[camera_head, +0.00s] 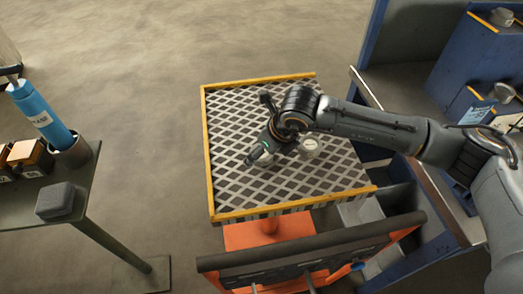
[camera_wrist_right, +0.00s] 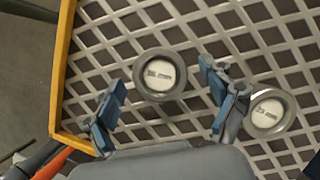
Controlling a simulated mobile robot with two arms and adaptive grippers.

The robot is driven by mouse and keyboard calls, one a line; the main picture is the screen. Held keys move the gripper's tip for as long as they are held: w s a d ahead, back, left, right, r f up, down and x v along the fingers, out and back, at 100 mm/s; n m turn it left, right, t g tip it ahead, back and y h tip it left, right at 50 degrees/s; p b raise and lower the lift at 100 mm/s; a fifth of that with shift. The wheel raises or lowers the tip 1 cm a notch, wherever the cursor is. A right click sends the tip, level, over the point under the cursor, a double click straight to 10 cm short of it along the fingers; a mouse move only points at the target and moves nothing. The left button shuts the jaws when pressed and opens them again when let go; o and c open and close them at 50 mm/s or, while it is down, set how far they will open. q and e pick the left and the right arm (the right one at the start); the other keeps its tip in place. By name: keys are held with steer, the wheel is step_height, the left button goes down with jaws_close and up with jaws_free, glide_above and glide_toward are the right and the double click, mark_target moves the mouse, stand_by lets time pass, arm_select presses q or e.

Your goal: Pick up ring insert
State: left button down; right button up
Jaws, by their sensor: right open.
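Two grey ring inserts with white, marked centres show in the right wrist view. One ring insert (camera_wrist_right: 159,75) lies on the lattice tray top, between and slightly beyond my open fingers. Its label seems to end in "mm", but the number is unclear. The second ring insert (camera_wrist_right: 267,113) lies to the right, just outside the right finger. My right gripper (camera_wrist_right: 162,78) is open and empty above the tray. In the head view my right gripper (camera_head: 258,152) is over the tray, and one ring insert (camera_head: 309,146) shows beside it; the other is hidden. My left gripper is not in view.
The lattice tray top (camera_head: 231,181) has raised yellow edges. An orange cart body (camera_head: 260,235) with a dark handle bar (camera_head: 310,246) is below it. A side table (camera_head: 75,180) at left holds a blue cylinder (camera_head: 41,115) and a dark block (camera_head: 61,199). Blue cabinets stand right.

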steer(key=shift+c, duration=0.2)
steer(key=c, duration=1.4)
steer(key=shift+w, duration=0.1)
steer(key=c, duration=0.3)
